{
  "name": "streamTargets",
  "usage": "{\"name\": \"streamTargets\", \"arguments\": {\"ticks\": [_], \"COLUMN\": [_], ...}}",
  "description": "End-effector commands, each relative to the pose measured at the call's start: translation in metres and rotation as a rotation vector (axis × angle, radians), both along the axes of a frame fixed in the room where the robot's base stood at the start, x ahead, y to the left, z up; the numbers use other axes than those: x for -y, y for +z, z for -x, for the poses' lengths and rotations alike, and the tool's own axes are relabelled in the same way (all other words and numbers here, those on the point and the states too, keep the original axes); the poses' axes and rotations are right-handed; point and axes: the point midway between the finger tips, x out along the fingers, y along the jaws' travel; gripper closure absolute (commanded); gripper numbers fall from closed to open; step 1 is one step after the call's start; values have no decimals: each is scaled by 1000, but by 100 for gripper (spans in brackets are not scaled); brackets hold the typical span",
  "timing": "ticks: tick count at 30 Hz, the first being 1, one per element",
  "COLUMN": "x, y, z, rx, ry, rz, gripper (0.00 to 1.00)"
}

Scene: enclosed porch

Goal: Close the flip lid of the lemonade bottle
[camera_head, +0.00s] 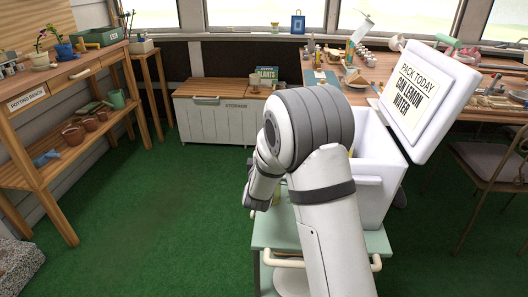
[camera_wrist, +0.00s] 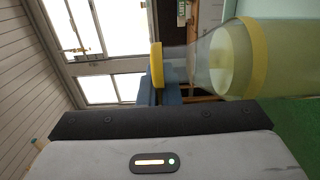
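The lemonade bottle (camera_wrist: 222,62) lies sideways across the wrist view, a clear bottle with pale yellow contents and a yellow band. Its narrow end points left. The yellow flip lid (camera_wrist: 156,66) shows edge-on across that end; I cannot tell whether it is fully seated. My gripper's bluish fingers (camera_wrist: 160,95) are close together beside the lid and partly hidden by it. I cannot tell whether they touch or hold it. In the head view my arm hides the gripper and most of the area around it.
A white cooler (camera_head: 378,185) with its lid (camera_head: 428,98) raised stands on a pale green cart (camera_head: 272,232). A storage chest (camera_head: 215,120) is behind, a potting bench (camera_head: 60,88) left, a cluttered worktable (camera_head: 490,112) right. Green floor (camera_head: 150,220) is clear on the left.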

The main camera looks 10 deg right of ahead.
Motion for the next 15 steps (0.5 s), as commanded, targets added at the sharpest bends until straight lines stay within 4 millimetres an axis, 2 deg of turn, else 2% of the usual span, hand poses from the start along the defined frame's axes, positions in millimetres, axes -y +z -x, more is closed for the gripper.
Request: {"name": "streamTargets", "arguments": {"ticks": [1, 3, 9, 15], "x": [0, 0, 0, 0], "y": [-1, -1, -1, -1], "z": [0, 0, 0, 0], "rx": [-3, -3, -2, -2], "ry": [0, 0, 0, 0], "rz": [0, -1, 0, 0], "gripper": [100, 91, 75, 74]}}
